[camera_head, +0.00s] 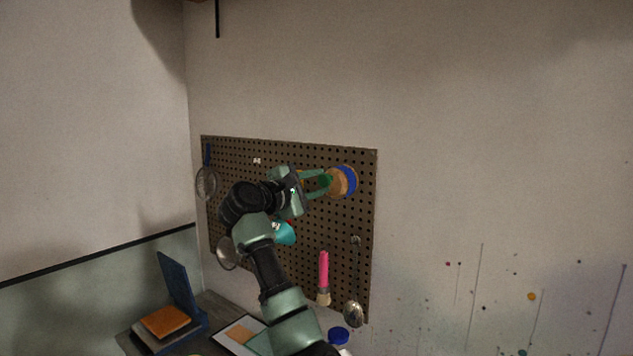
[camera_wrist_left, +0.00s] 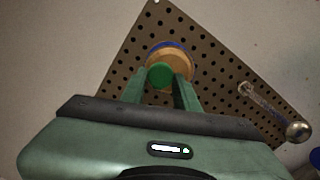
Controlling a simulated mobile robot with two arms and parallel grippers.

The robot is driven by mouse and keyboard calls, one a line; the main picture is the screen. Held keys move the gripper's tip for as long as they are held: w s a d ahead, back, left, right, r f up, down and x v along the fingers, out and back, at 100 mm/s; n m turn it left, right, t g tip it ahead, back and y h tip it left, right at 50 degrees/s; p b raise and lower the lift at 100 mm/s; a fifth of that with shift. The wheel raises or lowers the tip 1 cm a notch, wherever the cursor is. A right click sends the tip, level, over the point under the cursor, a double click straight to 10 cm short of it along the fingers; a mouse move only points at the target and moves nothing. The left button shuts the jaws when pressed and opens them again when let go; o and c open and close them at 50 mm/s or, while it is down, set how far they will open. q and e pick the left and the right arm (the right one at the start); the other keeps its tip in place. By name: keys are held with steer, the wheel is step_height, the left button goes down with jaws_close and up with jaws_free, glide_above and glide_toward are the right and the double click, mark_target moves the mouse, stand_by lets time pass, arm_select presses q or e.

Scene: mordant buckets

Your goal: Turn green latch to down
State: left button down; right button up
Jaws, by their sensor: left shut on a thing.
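The green latch (camera_wrist_left: 160,75) shows in the left wrist view as a round green end in front of a tan wooden disc (camera_wrist_left: 178,59) with a blue rim. The disc (camera_head: 338,183) and its blue rim (camera_head: 350,181) also show in the head view, at the upper right of the pegboard. My left gripper (camera_head: 324,183) reaches the latch from the left, its fingers on either side of it. In the left wrist view, the gripper (camera_wrist_left: 162,88) is shut on the latch. Which way the latch points cannot be told. My right gripper is not in view.
The pegboard (camera_head: 365,215) bears a pink-handled brush (camera_head: 323,275), a spoon (camera_head: 353,312), a teal funnel-like thing (camera_head: 284,234) and a strainer (camera_head: 206,183). Below are a blue stand with an orange block (camera_head: 166,321) and a blue-capped bottle (camera_head: 339,336).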

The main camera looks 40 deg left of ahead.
arm_select(q)
steer(key=shift+n, duration=0.6)
steer(key=c, duration=1.1)
jaws_free()
steer(key=shift+w, duration=0.1)
steer(key=shift+o, duration=0.2)
steer(key=s+b, duration=0.4)
steer(key=s, duration=0.3)
steer(key=shift+s+d, duration=0.4)
steer(key=shift+d, duration=0.05)
steer(key=shift+f, duration=0.1)
